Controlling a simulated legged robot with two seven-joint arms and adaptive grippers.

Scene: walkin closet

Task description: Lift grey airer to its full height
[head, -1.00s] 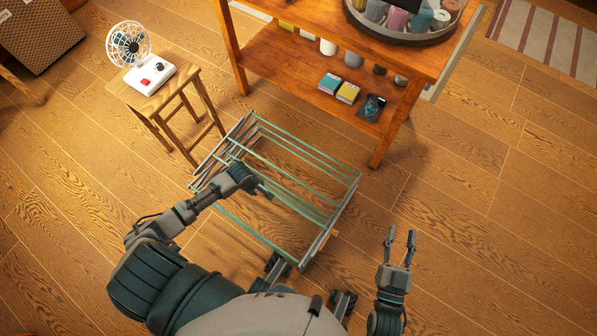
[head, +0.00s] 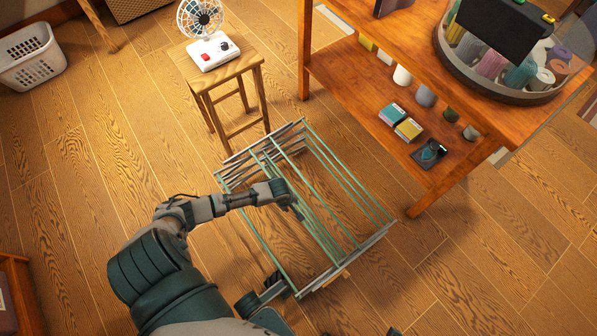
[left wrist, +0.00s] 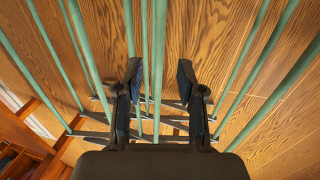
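The grey airer (head: 371,241) stands low on the wooden floor in the middle of the head view, with grey side bars and several green rods. Its rods also show in the left wrist view (left wrist: 76,40). My left gripper (head: 294,205) is over the rods, its fingers partly hidden by its wrist in the head view. In the left wrist view its two fingers (left wrist: 160,75) are apart, with green rods passing between and behind them. I cannot tell whether they touch a rod. Only a dark tip, seemingly of my right gripper (head: 391,331), shows at the bottom edge.
A wooden stool (head: 239,68) with a white fan (head: 210,48) on it stands just behind the airer. A wooden shelf table (head: 350,82) holding boxes and spools is at the right. A white basket (head: 32,62) is far left. Floor is clear left and front right.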

